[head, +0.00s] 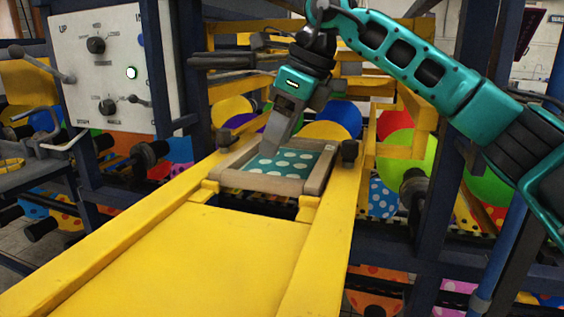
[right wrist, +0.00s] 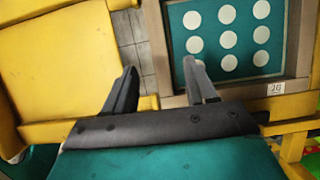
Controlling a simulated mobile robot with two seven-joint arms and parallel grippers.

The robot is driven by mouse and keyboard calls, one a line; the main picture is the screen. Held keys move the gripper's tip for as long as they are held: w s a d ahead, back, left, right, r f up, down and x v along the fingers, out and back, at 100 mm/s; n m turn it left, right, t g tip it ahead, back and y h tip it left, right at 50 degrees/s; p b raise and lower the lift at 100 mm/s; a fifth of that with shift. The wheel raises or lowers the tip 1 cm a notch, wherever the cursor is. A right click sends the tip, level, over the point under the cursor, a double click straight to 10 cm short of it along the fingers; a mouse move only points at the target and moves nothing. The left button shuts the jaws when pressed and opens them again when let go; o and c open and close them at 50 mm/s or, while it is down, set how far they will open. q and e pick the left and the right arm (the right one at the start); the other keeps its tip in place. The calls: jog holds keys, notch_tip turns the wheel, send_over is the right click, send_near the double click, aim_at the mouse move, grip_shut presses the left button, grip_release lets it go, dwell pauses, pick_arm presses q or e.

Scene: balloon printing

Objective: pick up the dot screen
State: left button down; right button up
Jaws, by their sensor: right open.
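The dot screen is a teal panel with white dots (head: 291,161) in a grey-brown frame (head: 231,178). It sits between the yellow rails in the head view. In the right wrist view its dotted panel (right wrist: 229,41) fills the upper right, with a small label on the frame's near corner. My right gripper (head: 268,151) is over the screen's left side. Its fingers (right wrist: 161,66) are apart and empty, one over the floor gap and one over the panel, with the frame's left side between them in the picture. Whether they touch the frame is unclear. My left gripper does not show.
A yellow platen (head: 190,262) lies in front of the screen between two yellow rails (head: 323,262). Dark knobs (head: 349,152) flank the screen. A white control panel (head: 105,75) stands at the left. Colourful balloons (head: 340,117) fill the space behind and below.

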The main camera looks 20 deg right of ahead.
aim_at(262, 176)
jog(key=x, duration=0.6)
jog(key=shift+a+f, duration=0.15)
jog(key=shift+f, duration=0.25)
grip_shut()
